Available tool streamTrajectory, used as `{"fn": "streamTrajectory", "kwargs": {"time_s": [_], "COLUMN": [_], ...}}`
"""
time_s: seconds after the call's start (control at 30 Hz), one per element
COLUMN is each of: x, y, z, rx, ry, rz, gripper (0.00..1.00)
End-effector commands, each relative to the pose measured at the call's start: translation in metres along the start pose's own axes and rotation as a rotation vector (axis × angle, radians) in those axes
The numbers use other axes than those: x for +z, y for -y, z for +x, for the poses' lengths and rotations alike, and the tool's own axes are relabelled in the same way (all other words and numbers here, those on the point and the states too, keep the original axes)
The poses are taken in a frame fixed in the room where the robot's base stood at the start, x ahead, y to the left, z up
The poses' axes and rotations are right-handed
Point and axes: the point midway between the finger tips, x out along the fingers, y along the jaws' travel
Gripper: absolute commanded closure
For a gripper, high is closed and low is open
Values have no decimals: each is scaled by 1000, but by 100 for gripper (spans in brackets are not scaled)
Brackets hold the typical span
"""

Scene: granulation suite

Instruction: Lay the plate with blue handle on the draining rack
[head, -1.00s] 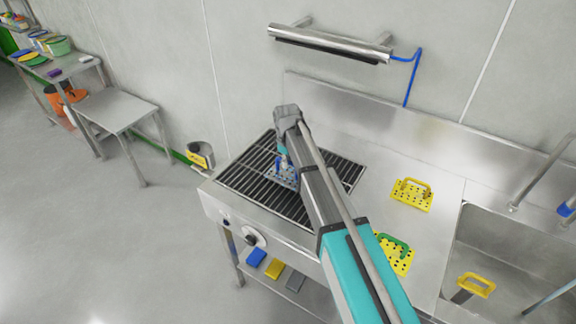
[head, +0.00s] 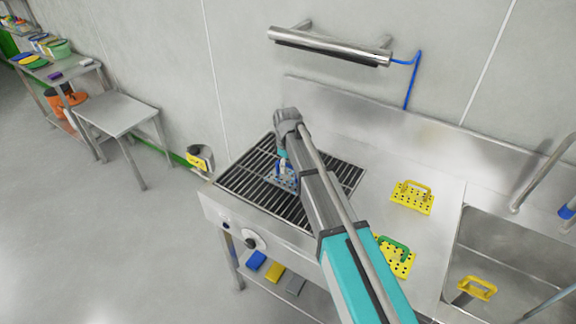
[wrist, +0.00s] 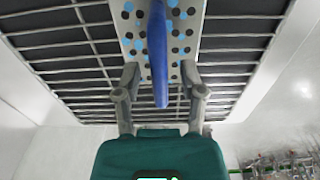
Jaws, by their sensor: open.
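The plate with blue handle (head: 287,181) is grey and full of holes. It appears to lie on the dark bars of the draining rack (head: 250,186), partly hidden by my arm in the head view. In the wrist view, the perforated plate (wrist: 188,45) is over the rack's bars (wrist: 70,44), with its blue handle (wrist: 158,55) pointing towards the camera. My gripper (wrist: 161,80) is open, one finger on each side of the handle, with gaps visible between fingers and handle. In the head view the fingers are mostly hidden behind the arm.
A yellow plate with yellow handle (head: 411,197) and a yellow plate with green handle (head: 398,262) lie on the steel counter right of the rack. Farther right is a sink (head: 500,245) with a yellow-handled item (head: 477,288). A steel rail (head: 330,46) is on the wall above.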

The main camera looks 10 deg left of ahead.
Motion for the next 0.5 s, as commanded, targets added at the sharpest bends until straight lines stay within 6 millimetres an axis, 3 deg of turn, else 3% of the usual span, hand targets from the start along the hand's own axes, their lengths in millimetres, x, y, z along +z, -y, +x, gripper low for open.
{"fn": "streamTrajectory", "kwargs": {"time_s": [0.5], "x": [0], "y": [0], "z": [-21], "rx": [0], "ry": [0], "rz": [0], "gripper": [48]}}
